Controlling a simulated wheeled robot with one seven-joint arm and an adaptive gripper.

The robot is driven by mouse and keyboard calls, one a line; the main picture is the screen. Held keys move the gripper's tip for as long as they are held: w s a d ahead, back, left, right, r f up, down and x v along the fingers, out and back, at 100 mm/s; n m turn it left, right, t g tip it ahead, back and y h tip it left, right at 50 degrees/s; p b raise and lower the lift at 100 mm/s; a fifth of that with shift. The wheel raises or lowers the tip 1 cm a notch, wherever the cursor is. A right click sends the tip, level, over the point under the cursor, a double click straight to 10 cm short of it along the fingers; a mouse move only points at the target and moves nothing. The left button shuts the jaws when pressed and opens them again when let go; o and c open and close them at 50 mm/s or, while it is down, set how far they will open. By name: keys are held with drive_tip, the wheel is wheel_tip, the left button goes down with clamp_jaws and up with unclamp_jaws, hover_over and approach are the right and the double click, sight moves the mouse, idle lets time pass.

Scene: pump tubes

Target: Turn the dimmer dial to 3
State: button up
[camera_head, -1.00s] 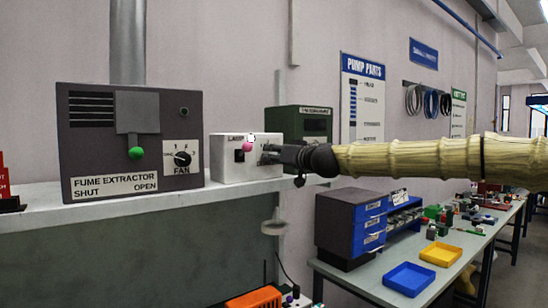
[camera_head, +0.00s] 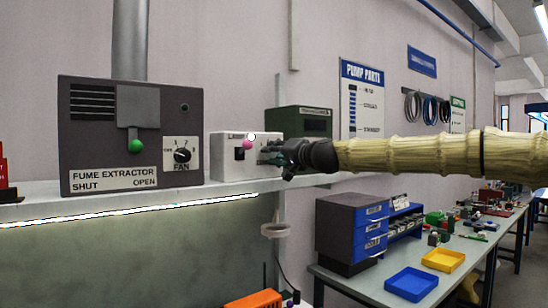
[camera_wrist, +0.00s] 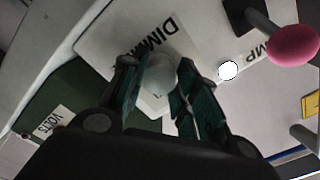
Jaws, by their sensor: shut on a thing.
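The white lamp box (camera_head: 224,167) stands on the shelf with a pink ball knob (camera_head: 247,143) and a black switch part on its front. In the wrist view, the dimmer dial (camera_wrist: 160,75) is a pale round knob on a white plate lettered "DIM…", partly covered by my fingers. My gripper (camera_wrist: 158,88) has one finger on each side of the dial and is shut on it. In the head view, my gripper (camera_head: 273,153) covers the dial at the right of the box front. The dial's pointer and number marks are hidden, so its setting cannot be read.
The pink knob (camera_wrist: 293,44) and a white round light (camera_wrist: 228,70) are close to my right finger. A grey fume extractor (camera_head: 95,150) with a green knob stands left of the lamp box. A green box (camera_head: 290,122) stands behind my gripper.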

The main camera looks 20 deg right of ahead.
drive_tip(key=shift+d+m, duration=0.1)
drive_tip(key=shift+m, duration=0.2)
drive_tip(key=o, duration=1)
drive_tip(key=shift+o, duration=0.2)
drive_tip(key=v, duration=1.2)
